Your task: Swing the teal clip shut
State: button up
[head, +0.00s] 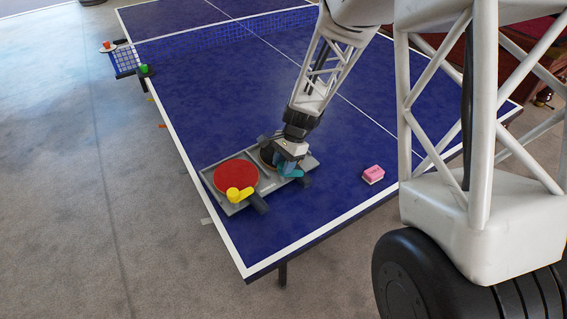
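The teal clip (291,172) is at the right part of a grey tray (210,186) on the blue table. My gripper (283,163) is down over the tray's right half, at or just above the teal clip. The gripper hides part of the clip, and I cannot tell whether they touch or how far the clip is turned. A dark round paddle (267,156) lies under it, mostly hidden. The gripper's fingers are too small and covered to show whether they are open or shut.
A red paddle (236,177) lies in the tray's left half, with a yellow clip (239,194) across its handle end. A pink block (373,174) sits to the right of the tray. The net (225,29) crosses the table's far part. The table between tray and net is clear.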

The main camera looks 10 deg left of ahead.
jog(key=shift+c, duration=1.2)
jog(key=shift+n, duration=0.4)
jog(key=n+h, duration=0.1)
jog(key=n, duration=0.3)
jog(key=shift+a+g+h, duration=0.1)
jog(key=shift+g+h, duration=0.2)
jog(key=shift+h, duration=0.1)
jog(key=shift+n+h, duration=0.7)
jog(key=shift+n, duration=0.9)
jog(key=o, duration=0.9)
jog(key=shift+r, duration=0.1)
jog(key=shift+v, duration=3.9)
